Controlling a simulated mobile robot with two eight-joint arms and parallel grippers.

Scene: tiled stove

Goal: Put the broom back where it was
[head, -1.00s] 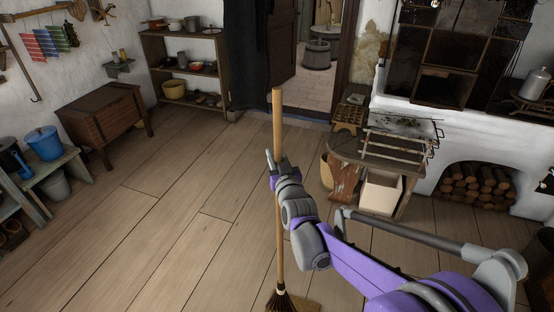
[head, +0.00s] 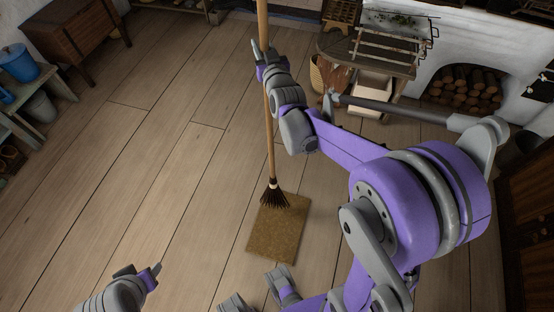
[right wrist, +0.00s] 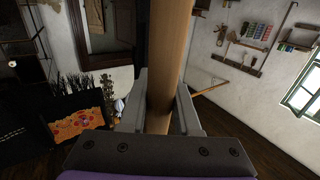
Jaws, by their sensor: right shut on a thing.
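The broom (head: 270,140) stands nearly upright, with its long wooden handle up and its dark bristles (head: 274,196) at floor level. The bristles overlap the back edge of a brown square mat (head: 262,240); I cannot tell whether they touch it. My right gripper (head: 262,55) is shut on the upper handle. In the right wrist view the handle (right wrist: 165,60) runs between the two fingers. The handle's top is cut off in the head view. My left gripper (head: 145,275) is low at the left, empty and away from the broom; its finger gap is unclear.
A wooden table with a rack (head: 390,50) stands right of the broom, near the white stove (head: 490,50) and its firewood (head: 465,88). A wooden chest (head: 75,40) and a bench with a blue bucket (head: 18,62) are at left. The floor between is clear.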

